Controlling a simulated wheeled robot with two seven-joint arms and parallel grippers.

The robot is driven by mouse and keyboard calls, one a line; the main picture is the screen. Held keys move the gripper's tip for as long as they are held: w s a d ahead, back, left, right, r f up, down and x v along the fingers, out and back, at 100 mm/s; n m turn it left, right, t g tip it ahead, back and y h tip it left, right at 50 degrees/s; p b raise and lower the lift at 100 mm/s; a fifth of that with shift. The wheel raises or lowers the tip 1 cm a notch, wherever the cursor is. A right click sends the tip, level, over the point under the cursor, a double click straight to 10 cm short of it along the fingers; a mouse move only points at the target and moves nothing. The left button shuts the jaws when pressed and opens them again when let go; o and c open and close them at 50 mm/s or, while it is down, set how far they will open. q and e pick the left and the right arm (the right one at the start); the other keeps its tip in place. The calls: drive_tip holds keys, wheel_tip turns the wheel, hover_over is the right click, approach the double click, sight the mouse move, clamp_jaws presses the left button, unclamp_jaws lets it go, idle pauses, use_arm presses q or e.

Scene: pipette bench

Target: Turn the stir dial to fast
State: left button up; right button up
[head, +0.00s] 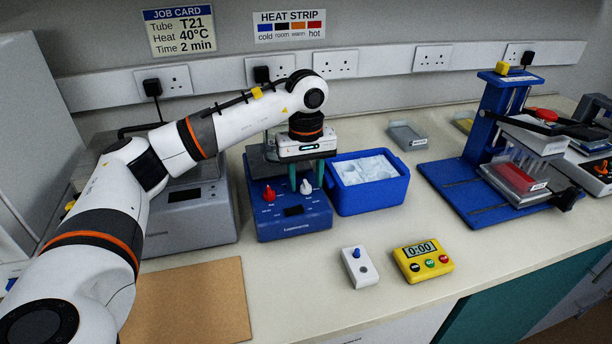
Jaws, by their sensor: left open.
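A blue hotplate unit (293,226) stands on the bench with a dark top plate. Its sloped front has a red dial (269,193) on the left, a white dial (305,187) on the right and a small dark display between them. The lettering by the dials is too small to read, so I cannot tell which is the stir dial. My left gripper (306,184) points down over the unit's right side. Its teal fingers are open, with their tips close to the white dial; I cannot tell whether they touch it. My right gripper is out of view.
A blue ice box (370,204) stands close to the unit's right. A white switch box (360,267) and a yellow timer (423,261) lie in front. A grey instrument (190,218) stands left, a blue stand (462,197) right. The bench between timer and stand is clear.

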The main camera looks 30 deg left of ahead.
use_arm(q)
wheel_tip(320, 180, up, 8)
drive_tip(key=shift+f+b, duration=0.25)
drive_tip(key=shift+b, duration=0.15)
wheel_tip(320, 180, up, 5)
drive_tip(key=p, duration=0.1)
hover_over(306, 182)
drive_tip(key=shift+f, duration=0.2)
